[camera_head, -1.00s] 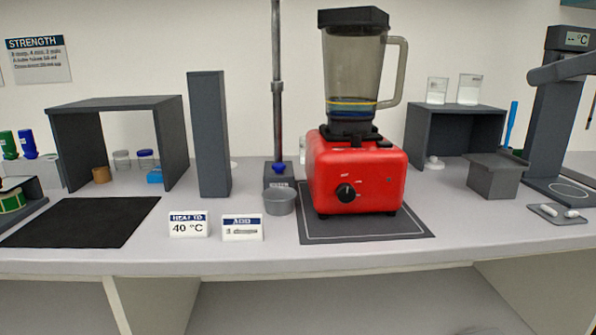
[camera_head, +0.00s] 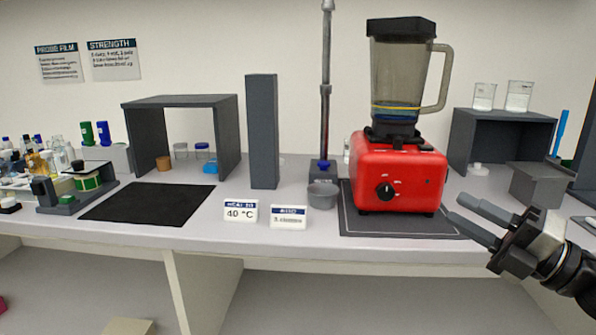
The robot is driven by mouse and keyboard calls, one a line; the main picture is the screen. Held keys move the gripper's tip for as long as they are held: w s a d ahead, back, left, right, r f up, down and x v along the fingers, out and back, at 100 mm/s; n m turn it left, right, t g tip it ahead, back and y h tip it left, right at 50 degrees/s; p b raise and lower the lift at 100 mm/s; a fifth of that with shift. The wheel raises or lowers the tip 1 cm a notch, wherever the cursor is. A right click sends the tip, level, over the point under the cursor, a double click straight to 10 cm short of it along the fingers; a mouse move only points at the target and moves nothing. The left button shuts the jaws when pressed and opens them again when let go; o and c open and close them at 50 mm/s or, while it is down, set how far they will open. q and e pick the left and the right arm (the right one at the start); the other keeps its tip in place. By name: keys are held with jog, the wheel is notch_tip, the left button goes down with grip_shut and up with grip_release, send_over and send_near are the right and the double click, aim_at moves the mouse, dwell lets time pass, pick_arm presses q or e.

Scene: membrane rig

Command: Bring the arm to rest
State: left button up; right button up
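My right gripper (camera_head: 468,220) is at the lower right, in front of the bench edge and to the right of the red blender (camera_head: 400,178). Its two fingers point left and stand apart with nothing between them. It touches nothing that I can see. My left gripper is not in view. The blender stands upright on a dark mat (camera_head: 352,226), with its lidded jar (camera_head: 400,85) on top.
The grey bench (camera_head: 190,236) runs across the view. A black mat (camera_head: 150,203), a tall dark block (camera_head: 262,132), a small grey cup (camera_head: 322,195) and two cards (camera_head: 240,211) stand left of the blender. A grey box (camera_head: 538,185) is near the gripper.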

notch_tip(320, 180, down, 14)
jog(key=s+a+m+t+h, duration=0.3)
jog(key=m+h, duration=0.5)
jog(key=m, duration=0.7)
jog(key=s+a+f+m+g+h, duration=0.1)
jog(key=s+a+f+m+g, duration=0.1)
jog(key=s+a+f+m, duration=0.2)
jog(key=s+a+f+m+g+h+p, duration=0.1)
jog(key=s+a+f+m+g, duration=0.1)
jog(key=s+f+m, duration=0.3)
jog(key=s+a+f+m+g+h, duration=0.2)
jog(key=s+a+f+m, duration=0.2)
jog(key=f, duration=0.6)
jog(key=shift+s+a+f+m+g+p, duration=0.3)
jog(key=shift+s+a+g+p, duration=0.1)
jog(key=shift+s+a, duration=0.35)
jog(key=shift+w, duration=0.15)
